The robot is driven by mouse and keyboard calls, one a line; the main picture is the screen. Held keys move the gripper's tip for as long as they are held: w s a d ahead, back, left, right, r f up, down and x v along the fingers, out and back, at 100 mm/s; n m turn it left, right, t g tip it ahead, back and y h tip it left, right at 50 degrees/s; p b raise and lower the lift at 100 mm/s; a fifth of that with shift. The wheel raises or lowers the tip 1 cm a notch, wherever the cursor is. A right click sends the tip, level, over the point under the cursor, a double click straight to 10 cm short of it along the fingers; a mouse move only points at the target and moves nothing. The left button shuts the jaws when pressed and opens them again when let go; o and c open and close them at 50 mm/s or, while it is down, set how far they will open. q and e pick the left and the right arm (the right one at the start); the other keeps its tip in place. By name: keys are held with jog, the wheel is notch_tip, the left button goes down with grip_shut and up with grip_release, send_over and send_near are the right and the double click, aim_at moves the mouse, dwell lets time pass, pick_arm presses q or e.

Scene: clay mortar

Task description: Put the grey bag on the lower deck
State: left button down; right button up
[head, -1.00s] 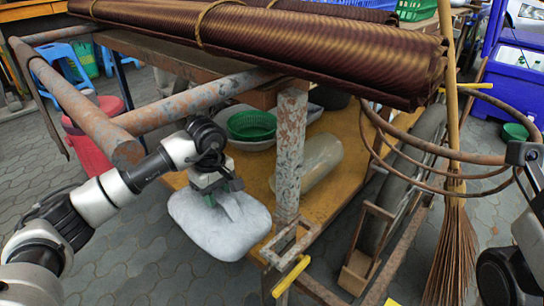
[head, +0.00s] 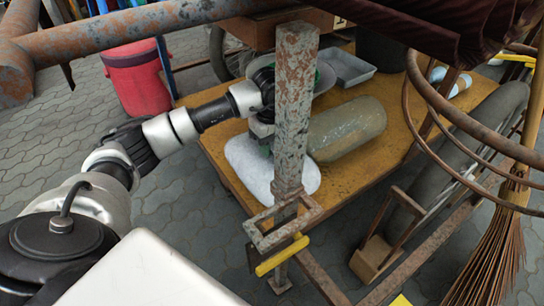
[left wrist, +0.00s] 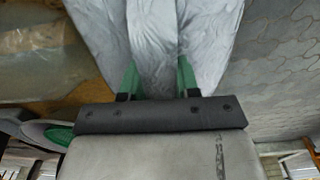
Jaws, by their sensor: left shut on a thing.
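The grey bag (head: 243,163) is a pale, rounded sack at the front-left part of the yellow lower deck (head: 352,172). My left gripper (head: 266,148) is above its back edge, partly hidden by the rusty upright post (head: 294,105). In the left wrist view, the two green fingers (left wrist: 158,78) are on either side of a raised fold of the bag (left wrist: 153,40), shut on it. The bag overlaps the deck in the picture; I cannot tell whether it rests on it or hangs just above. My right gripper is not in view.
A translucent wrapped bundle (head: 346,129) lies on the deck right of the post. A grey tray (head: 346,69) is behind it. A rusty pipe (head: 150,22) crosses above my left arm. A yellow-handled bracket (head: 284,255) is at the front.

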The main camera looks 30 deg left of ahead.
aim_at(272, 154)
pick_arm(q)
notch_tip(272, 154, down, 4)
jog(key=shift+r+b, duration=0.2)
jog(key=shift+b, duration=0.9)
jog(key=shift+r, duration=0.15)
jog(key=c, duration=1.3)
grip_release()
jog(key=shift+f, duration=0.2)
jog(key=o, duration=0.5)
jog(key=shift+r, duration=0.1)
